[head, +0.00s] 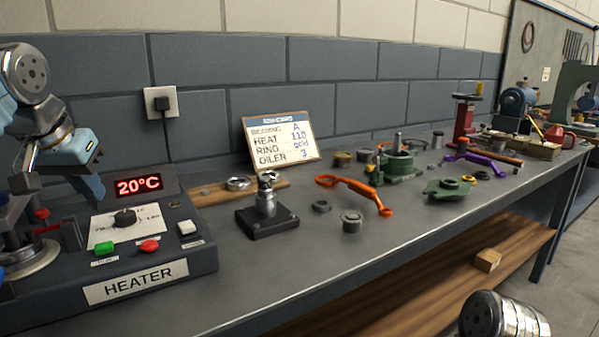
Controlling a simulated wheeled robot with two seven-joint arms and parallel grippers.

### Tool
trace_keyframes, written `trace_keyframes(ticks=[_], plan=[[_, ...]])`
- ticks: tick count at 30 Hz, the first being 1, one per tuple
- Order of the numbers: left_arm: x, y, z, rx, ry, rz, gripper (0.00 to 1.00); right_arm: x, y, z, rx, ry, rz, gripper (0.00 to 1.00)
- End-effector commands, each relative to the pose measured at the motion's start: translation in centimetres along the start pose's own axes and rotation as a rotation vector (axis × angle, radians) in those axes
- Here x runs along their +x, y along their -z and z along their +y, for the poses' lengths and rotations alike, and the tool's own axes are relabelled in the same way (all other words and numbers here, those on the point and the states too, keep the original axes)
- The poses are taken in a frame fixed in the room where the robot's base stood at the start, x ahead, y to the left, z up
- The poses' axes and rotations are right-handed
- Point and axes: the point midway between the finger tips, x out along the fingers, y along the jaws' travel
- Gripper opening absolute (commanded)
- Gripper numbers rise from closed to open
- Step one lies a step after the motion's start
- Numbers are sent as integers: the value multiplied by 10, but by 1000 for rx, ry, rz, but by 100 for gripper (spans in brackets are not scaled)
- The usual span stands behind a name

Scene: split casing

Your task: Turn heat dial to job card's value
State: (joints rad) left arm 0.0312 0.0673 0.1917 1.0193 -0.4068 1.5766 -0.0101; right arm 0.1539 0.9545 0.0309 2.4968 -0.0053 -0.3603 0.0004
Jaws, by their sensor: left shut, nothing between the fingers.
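The heater (60,295) stands at the left front of the bench. Its black heat dial (125,217) sits on a white scale plate; the scale is too small to read and I cannot tell where the dial points. The red display (139,186) behind it reads 20°C. The job card (281,141) leans at the wall and reads bearing A, HEAT 110, a ring entry that looks like gold, and OILER 3. My left gripper (96,191) is shut and empty, above and to the left of the dial, apart from it. My right gripper is out of view.
A green button (105,248), a red button (149,246) and a white switch (187,228) surround the dial. A metal post on a black base (267,221) stands right of the heater. An orange tool (357,190) and several parts lie farther along the bench.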

Motion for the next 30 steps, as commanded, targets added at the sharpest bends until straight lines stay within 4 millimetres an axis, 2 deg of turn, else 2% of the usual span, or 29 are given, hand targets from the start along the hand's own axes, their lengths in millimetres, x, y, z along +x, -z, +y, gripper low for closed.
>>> trace_keyframes(ticks=[8, 20, 23, 30], plan=[[0, 0, 1, 0, 1, -1, 0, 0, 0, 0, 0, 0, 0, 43], [-4, 7, 24, 0, 1, -1, 0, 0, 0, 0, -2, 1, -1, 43], [2, 4, 24, 0, 3, -2, 0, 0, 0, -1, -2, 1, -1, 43], [31, -13, 24, -2, 3, -4, 0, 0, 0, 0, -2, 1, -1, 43]])
